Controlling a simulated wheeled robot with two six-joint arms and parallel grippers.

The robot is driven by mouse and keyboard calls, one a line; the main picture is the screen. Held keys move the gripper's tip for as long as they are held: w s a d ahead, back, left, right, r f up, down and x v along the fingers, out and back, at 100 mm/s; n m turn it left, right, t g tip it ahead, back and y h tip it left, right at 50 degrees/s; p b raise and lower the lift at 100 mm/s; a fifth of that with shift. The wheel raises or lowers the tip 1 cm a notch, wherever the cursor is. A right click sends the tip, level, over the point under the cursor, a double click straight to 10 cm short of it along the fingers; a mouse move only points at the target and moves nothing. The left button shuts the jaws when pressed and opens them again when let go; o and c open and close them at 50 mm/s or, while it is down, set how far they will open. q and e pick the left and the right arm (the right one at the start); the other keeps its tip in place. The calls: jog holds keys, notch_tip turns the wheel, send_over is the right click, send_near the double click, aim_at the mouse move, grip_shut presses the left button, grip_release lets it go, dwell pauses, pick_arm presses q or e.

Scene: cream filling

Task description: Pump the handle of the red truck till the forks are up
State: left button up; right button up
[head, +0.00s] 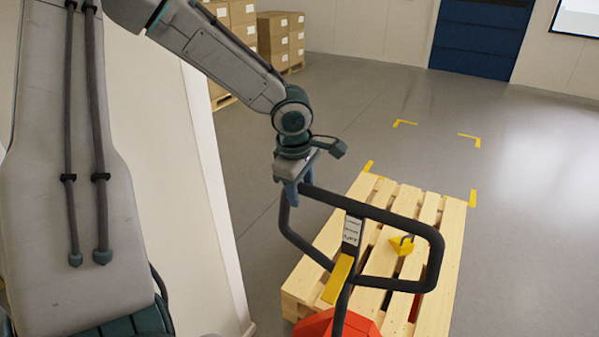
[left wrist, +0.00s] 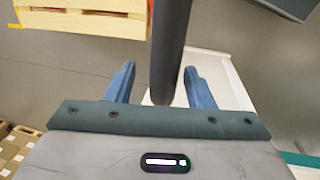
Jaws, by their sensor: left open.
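The red truck (head: 340,325) shows at the bottom of the head view, mostly out of frame. Its handle (head: 400,285) is a dark looped bar with a yellow part and a label at its middle. My left gripper (head: 292,192) points down at the upper left corner of the loop. In the left wrist view the dark handle bar (left wrist: 168,60) runs between the two blue fingers of the left gripper (left wrist: 160,88). The fingers are open, with a gap on both sides of the bar. The forks are hidden. My right gripper is out of view.
A wooden pallet (head: 448,245) stands beyond the truck, with a small yellow piece (head: 402,245) showing through the loop. Yellow floor marks (head: 470,138) lie beyond it. Boxes (head: 275,35) stand on pallets at the back left. A white wall (head: 190,220) is close on the left. Floor at right is clear.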

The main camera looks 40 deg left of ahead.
pick_arm(q)
jog(key=shift+s+d, duration=0.25)
jog(key=shift+s, duration=0.05)
jog(key=shift+w+f, duration=0.1)
jog(key=shift+w, duration=0.05)
jog(key=shift+w+a+f, duration=0.1)
jog(key=shift+a, duration=0.05)
jog(key=shift+c, duration=1.3)
grip_shut()
jog(key=shift+w+a+r, duration=0.1)
jog(key=shift+w+r, duration=0.05)
jog(key=shift+r, duration=0.05)
jog(key=shift+c, duration=2.4)
grip_release()
grip_shut()
